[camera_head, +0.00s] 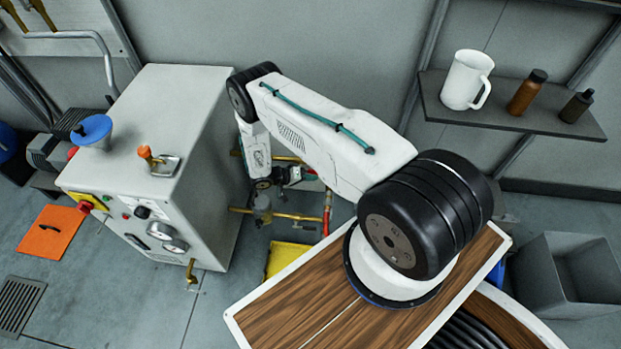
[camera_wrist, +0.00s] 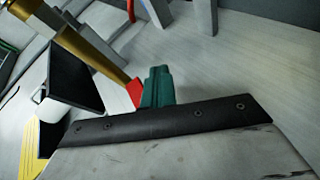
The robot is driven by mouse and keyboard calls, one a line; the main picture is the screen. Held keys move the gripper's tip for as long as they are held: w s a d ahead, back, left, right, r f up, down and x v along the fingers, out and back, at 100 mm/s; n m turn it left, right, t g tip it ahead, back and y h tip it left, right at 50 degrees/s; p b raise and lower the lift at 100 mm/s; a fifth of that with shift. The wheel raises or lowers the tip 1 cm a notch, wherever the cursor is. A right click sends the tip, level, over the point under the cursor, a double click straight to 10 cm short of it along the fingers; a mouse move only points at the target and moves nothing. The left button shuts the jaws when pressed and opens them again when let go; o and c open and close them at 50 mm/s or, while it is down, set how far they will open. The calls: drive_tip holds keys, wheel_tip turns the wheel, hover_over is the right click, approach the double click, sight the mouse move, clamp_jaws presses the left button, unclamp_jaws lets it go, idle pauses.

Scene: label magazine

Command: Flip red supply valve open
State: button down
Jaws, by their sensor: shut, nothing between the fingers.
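A red piece (camera_head: 312,174), which looks like part of the valve handle, shows small in the head view beside the brass pipework. In the wrist view a red piece (camera_wrist: 134,92) shows at the end of a brass pipe, just left of my gripper's teal fingers. My gripper (camera_wrist: 157,76) is shut and empty; I cannot tell whether it touches the red piece. In the head view my gripper (camera_head: 296,176) is low between the cabinet and the wooden top, partly hidden by my arm. Most of the valve is hidden, so the handle's angle cannot be read.
A grey machine cabinet (camera_head: 211,165) stands left of my gripper. A brass pipe (camera_head: 292,216) and a red upright pipe (camera_head: 327,212) are close by. A yellow object (camera_head: 288,258) lies below. A wall shelf (camera_head: 510,112) holds a white jug (camera_head: 463,80) and bottles at right.

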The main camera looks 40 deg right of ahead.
idle(0.4)
drive_tip(key=v, duration=0.7)
drive_tip(key=shift+a+r, duration=0.2)
drive_tip(key=shift+a, duration=0.1)
drive_tip(key=shift+w, duration=0.1)
